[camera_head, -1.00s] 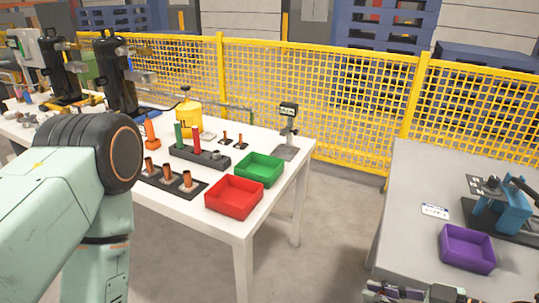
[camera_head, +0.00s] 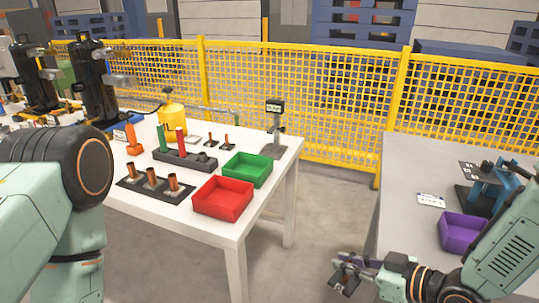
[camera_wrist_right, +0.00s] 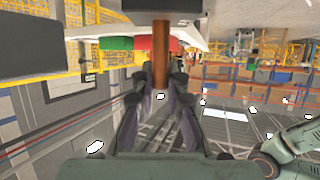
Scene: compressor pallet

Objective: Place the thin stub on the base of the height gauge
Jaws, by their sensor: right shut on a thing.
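The height gauge (camera_head: 275,125) stands upright at the far right corner of the white table, with a dark display on top. Its grey base (camera_head: 272,152) is bare. My right gripper (camera_head: 343,275) is low in front of the grey table, well apart from the gauge. In the wrist view my right gripper (camera_wrist_right: 160,88) is shut on a copper-coloured stub (camera_wrist_right: 160,52), which sticks out beyond the fingertips. In the head view the held stub is too small to make out clearly. My left arm shows at the left; its gripper is out of frame.
The white table holds a red bin (camera_head: 223,198), a green bin (camera_head: 247,170), a dark block with coloured cylinders (camera_head: 185,159) and a plate with copper stubs (camera_head: 155,190). A purple bin (camera_head: 462,233) stands on the grey table. A floor gap separates the tables.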

